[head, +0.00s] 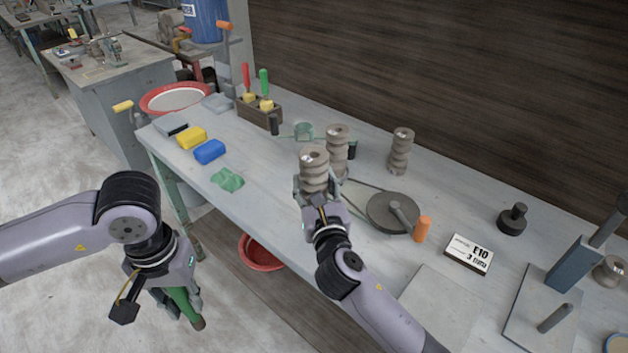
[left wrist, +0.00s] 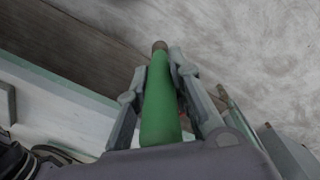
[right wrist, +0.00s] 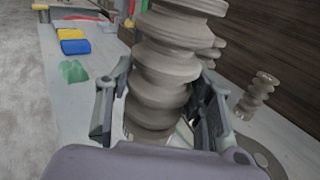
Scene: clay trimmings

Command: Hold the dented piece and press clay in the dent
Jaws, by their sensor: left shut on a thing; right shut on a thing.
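My right gripper (head: 313,187) is shut around a ribbed grey-brown clay piece (head: 314,160) and holds it upright over the table. The piece fills the middle of the right wrist view (right wrist: 165,75); I cannot make out a dent on it. My left gripper (head: 178,292) is shut on a green-handled tool (head: 184,303), low in front of the table and well away from the piece. The green handle with its brownish end also shows in the left wrist view (left wrist: 159,105). Two similar clay pieces stand behind, one close (head: 337,145) and one further right (head: 402,150).
A round grey disc (head: 385,213), an orange-ended tool (head: 423,229) and an E10 card (head: 469,254) lie right of the held piece. A yellow block (head: 191,138), a blue block (head: 209,151), a green lump (head: 228,179) and a wooden tool holder (head: 259,113) are left.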

